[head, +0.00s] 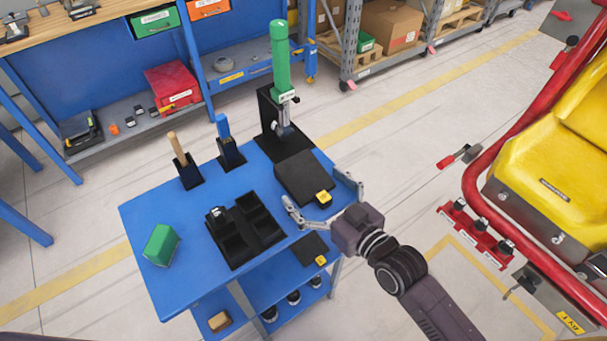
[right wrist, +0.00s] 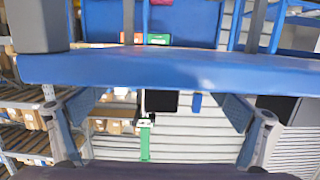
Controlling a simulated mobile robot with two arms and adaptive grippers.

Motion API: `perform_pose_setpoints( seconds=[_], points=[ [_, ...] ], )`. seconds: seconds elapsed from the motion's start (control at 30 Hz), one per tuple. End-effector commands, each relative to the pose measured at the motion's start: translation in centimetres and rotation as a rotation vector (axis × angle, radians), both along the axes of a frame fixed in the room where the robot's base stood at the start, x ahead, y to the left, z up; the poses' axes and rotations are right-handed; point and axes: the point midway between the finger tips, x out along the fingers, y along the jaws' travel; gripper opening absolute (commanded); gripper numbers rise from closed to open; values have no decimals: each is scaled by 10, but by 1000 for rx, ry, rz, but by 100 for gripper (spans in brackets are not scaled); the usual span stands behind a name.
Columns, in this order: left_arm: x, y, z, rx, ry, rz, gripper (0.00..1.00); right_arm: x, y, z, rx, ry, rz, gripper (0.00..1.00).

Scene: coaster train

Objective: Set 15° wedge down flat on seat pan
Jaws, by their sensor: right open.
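A dark block (head: 303,172) with a yellow label lies on the blue cart at its right side, and a thinner dark piece (head: 309,246) with a yellow label lies nearer the front edge. The labels are too small to read, so I cannot tell which is the 15° wedge. My right gripper (head: 321,193) is open and empty, its fingers spread at either side of the first block's near end. Its fingers also show wide apart in the right wrist view (right wrist: 157,122). The yellow seat (head: 540,165), with its pan, is at the right. My left gripper is not in view.
On the blue cart (head: 150,210) stand a black compartment tray (head: 243,229), a green block (head: 161,245), a tall green-handled tool (head: 281,60) and two upright handled tools in holders. A red rail (head: 478,170) borders the seat. Open floor lies between cart and seat.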

Motion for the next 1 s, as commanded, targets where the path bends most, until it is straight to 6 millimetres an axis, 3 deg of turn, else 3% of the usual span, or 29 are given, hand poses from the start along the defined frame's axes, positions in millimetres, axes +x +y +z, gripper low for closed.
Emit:
perform_pose_setpoints(
  seconds=[0.13,0.4,0.87,1.0],
  points=[
    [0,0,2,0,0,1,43,13,10,-1,1,0,0,93],
    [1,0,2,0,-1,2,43,14,11,-2,0,0,0,92],
    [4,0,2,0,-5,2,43,14,10,-2,0,0,0,41],
    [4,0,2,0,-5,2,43,15,11,-1,2,-2,0,40]
  ],
)
